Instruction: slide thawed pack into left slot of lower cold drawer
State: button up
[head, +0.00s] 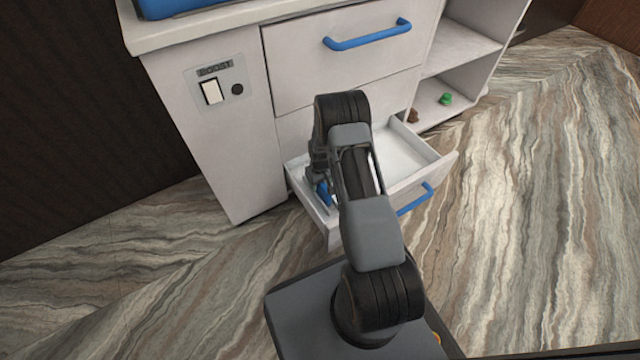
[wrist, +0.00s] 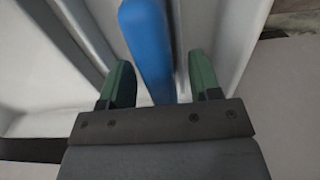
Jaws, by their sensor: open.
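The lower drawer (head: 437,166) is pulled open. A blue pack (head: 323,193) is in the left part of the drawer, partly hidden by my arm. In the wrist view the pack (wrist: 149,45) is a long blue bar lying lengthwise between pale walls, with a grey divider (wrist: 88,32) to its left. My gripper (wrist: 160,88) is open, with a green fingertip on each side of the pack's near end. A gap shows between the pack and the right fingertip. I cannot tell whether the left one touches it. The pack's underside is hidden.
The closed upper drawer (head: 300,75) with a blue handle (head: 367,36) is above. A BOOST switch panel (head: 216,85) is on the left. An open shelf at right holds a small green item (head: 445,99). The drawer's right side looks empty.

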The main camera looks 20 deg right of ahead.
notch_tip(320, 180, up, 13)
jog(key=p, duration=0.4)
jog(key=shift+f+p, duration=0.15)
jog(key=shift+p, duration=0.15)
jog(key=s+a+r+t+p, duration=0.15)
jog(key=r+p, duration=0.45)
jog(key=r, duration=0.7)
jog(key=s+a+r+p, duration=0.3)
jog(key=r+p, duration=0.3)
jog(key=r, duration=0.6)
jog(key=s+a+r+p, duration=0.2)
jog(key=r+p, duration=0.4)
jog(key=r, duration=0.7)
jog(key=s+a+r+t+p, duration=0.1)
jog(key=s+a+r+p, duration=0.1)
jog(key=s+r+p, duration=0.5)
jog(key=s+a+r+m+t+p, duration=0.1)
jog(key=s+r+p, duration=0.7)
jog(key=r, duration=0.9)
jog(key=shift+s+a, duration=0.15)
jog(key=shift+a, duration=0.6)
jog(key=shift+s, duration=0.15)
jog(key=shift+c, duration=0.3)
